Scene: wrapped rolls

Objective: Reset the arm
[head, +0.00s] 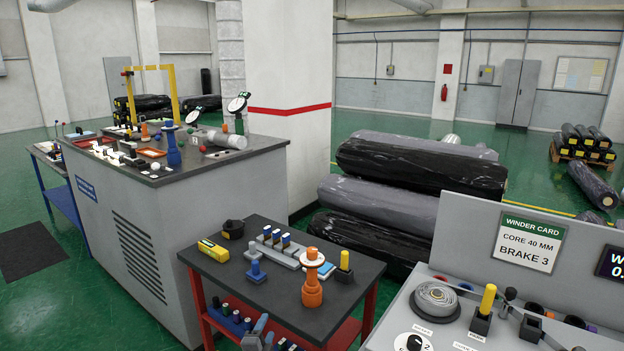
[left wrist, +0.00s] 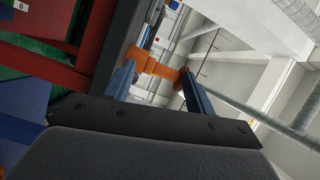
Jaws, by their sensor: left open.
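My left gripper (head: 260,332) shows at the bottom of the head view, low in front of the small dark table (head: 230,275). In the left wrist view its two blue fingers (left wrist: 158,84) stand apart, open. An orange part (left wrist: 158,67) shows beyond and partly between the fingertips; I cannot tell whether it touches them. In the head view an orange spindle with a pale ring (head: 312,285) stands upright on the small table, to the right of and above the gripper. My right gripper is not in view.
The small table has a red frame and a lower shelf (head: 235,318) with several small parts. A grey winder console (head: 470,310) stands at the right, a large grey bench (head: 150,230) at the left. Wrapped rolls (head: 400,165) lie behind.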

